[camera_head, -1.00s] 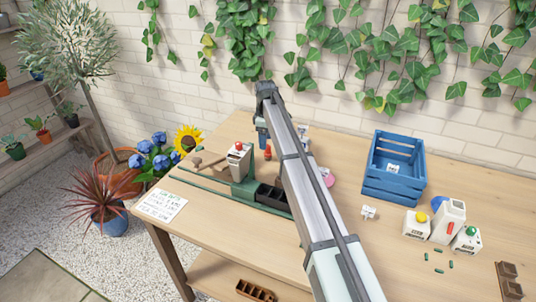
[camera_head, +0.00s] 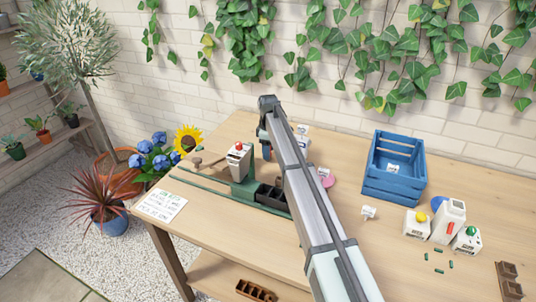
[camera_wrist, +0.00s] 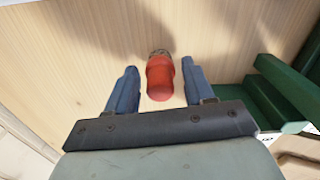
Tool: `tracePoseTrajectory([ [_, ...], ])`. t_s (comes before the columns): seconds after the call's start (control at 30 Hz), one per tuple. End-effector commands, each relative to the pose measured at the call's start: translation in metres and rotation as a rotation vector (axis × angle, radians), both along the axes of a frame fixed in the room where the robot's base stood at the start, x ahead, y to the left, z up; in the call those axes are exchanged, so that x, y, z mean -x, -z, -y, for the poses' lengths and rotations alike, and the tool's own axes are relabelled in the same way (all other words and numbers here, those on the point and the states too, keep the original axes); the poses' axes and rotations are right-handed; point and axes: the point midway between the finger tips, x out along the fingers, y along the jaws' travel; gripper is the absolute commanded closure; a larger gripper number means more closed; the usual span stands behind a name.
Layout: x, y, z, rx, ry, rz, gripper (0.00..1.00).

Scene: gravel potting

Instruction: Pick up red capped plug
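In the wrist view, a red rounded plug (camera_wrist: 160,80) with a dark, ridged far end lies between the two blue fingers of my gripper (camera_wrist: 160,68). The fingers are open, one on each side of the plug, with a gap on both sides. In the head view, my gripper (camera_head: 266,151) is low over the table behind the green fixture, and the plug is hidden there by my gripper and arm.
A green fixture (camera_head: 242,190) with dark bins (camera_head: 268,195) and a red-topped white box (camera_head: 238,158) stands close by; its green frame (camera_wrist: 285,88) shows at right in the wrist view. A blue crate (camera_head: 393,187) and white containers (camera_head: 448,222) stand to the right.

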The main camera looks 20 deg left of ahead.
Motion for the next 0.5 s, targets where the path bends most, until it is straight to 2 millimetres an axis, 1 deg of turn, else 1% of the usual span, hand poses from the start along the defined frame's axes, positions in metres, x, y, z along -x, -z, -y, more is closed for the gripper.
tracePoseTrajectory([
  [0.03, 0.0000, -0.0001, 0.0000, 0.000, 0.000, 0.000, 0.53],
  [0.07, 0.0000, -0.0001, 0.0000, 0.000, 0.000, 0.000, 0.55],
  [0.43, 0.0000, -0.0002, -0.0001, 0.000, 0.000, 0.000, 0.91],
  [0.47, 0.0000, -0.0002, -0.0001, 0.000, 0.000, 0.000, 0.93],
  [0.5, 0.0000, -0.0002, 0.0000, 0.000, 0.000, 0.000, 0.93],
])
